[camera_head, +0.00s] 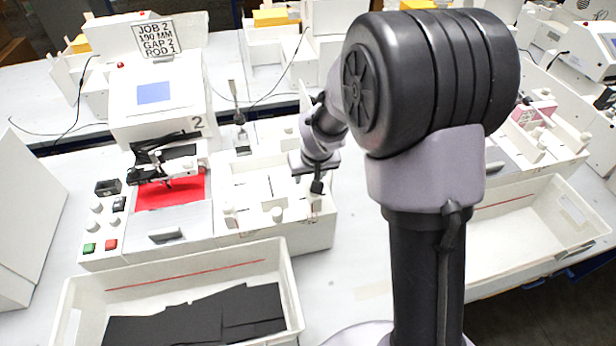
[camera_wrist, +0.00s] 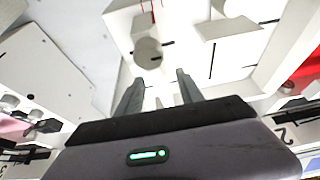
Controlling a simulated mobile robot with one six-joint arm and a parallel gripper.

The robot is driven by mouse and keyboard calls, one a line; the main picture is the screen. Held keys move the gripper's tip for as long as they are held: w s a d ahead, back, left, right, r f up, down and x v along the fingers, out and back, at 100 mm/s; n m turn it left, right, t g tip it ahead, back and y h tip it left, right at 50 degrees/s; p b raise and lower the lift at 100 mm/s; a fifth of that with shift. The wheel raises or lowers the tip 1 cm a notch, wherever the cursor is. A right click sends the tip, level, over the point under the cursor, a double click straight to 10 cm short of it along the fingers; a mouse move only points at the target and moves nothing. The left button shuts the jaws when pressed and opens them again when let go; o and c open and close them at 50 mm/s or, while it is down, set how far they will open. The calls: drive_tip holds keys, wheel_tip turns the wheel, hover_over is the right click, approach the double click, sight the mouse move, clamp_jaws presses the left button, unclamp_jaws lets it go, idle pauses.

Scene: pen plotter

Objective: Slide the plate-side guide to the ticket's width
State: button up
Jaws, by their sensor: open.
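The ticket (camera_head: 157,38) stands on top of the white plotter and reads JOB 2, 190 MM, GAP 2, ROD 1. The white guide tray (camera_head: 262,232) sits right of the red plotter bed, with dark scale marks and several white knobs. One knob (camera_head: 277,213) stands near its front middle; I cannot tell which knob belongs to the plate-side guide. My gripper (camera_head: 317,187) is over the tray's right part.
A control panel with a green button (camera_head: 89,248) and a red button (camera_head: 111,244) lies left of the bed. A white bin (camera_head: 180,277) holding black sheets stands in front. Another bin (camera_head: 531,215) is at right. Bare table shows right of the tray.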

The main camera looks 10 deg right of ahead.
drive_tip(key=shift+w+f, duration=0.2)
drive_tip(key=shift+f, duration=0.4)
drive_tip(key=shift+c, duration=0.2)
clamp_jaws()
idle(0.9)
